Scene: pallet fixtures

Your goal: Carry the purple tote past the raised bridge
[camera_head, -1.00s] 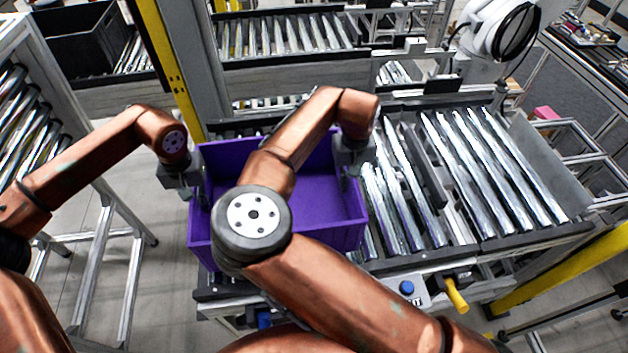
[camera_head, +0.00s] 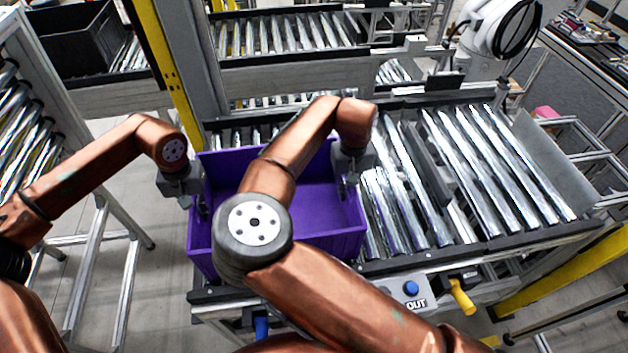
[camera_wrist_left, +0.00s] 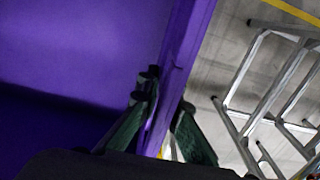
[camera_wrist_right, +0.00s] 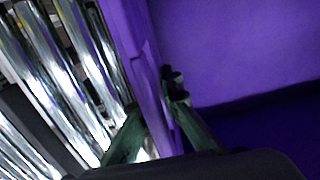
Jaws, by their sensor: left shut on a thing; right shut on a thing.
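The purple tote (camera_head: 300,212) is an open, empty-looking bin at the left end of the roller conveyor. Its left part overhangs the floor in the head view; I cannot tell whether it rests on the rollers or hangs just above. My left gripper (camera_head: 198,203) is shut on its left wall, with the fingers either side of the wall in the left wrist view (camera_wrist_left: 166,103). My right gripper (camera_head: 347,185) is shut on its right wall, as in the right wrist view (camera_wrist_right: 158,108). My right forearm covers the tote's middle. A dark raised strip (camera_head: 428,165) lies among the rollers to its right, possibly the bridge.
Shiny rollers (camera_head: 500,170) extend right of the tote. A control box with a blue button (camera_head: 411,288) and a yellow handle (camera_head: 462,297) sit on the front edge. A yellow post (camera_head: 168,70) stands behind the tote. A metal rack (camera_head: 110,240) stands at left.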

